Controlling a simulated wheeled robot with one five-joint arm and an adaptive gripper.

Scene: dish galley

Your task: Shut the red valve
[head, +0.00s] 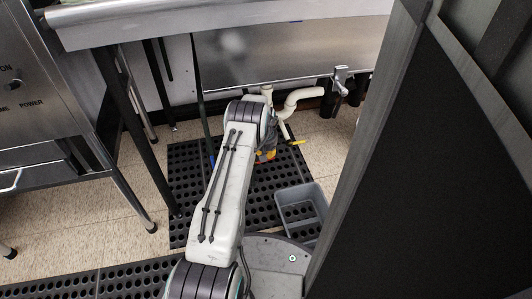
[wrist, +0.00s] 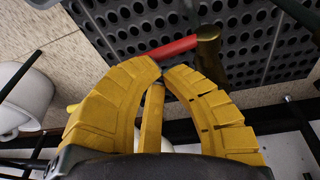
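In the wrist view the red valve handle (wrist: 174,48) is a short bar running left from a brass-coloured valve body (wrist: 208,48). My gripper (wrist: 161,68) has yellow fingers curved inward, with the tips almost meeting just below the handle's left end. No part of the handle shows between the tips; I cannot tell whether they touch it. In the head view my gripper (head: 265,156) is low under the sink, partly behind my arm, and the red handle is hidden.
White drain pipes (head: 300,96) and a yellow handle (head: 298,142) are near my gripper. A grey bin (head: 316,192) stands on the black perforated mat (head: 188,190). A steel sink (head: 245,62) is above, and a dark panel (head: 440,190) blocks the right.

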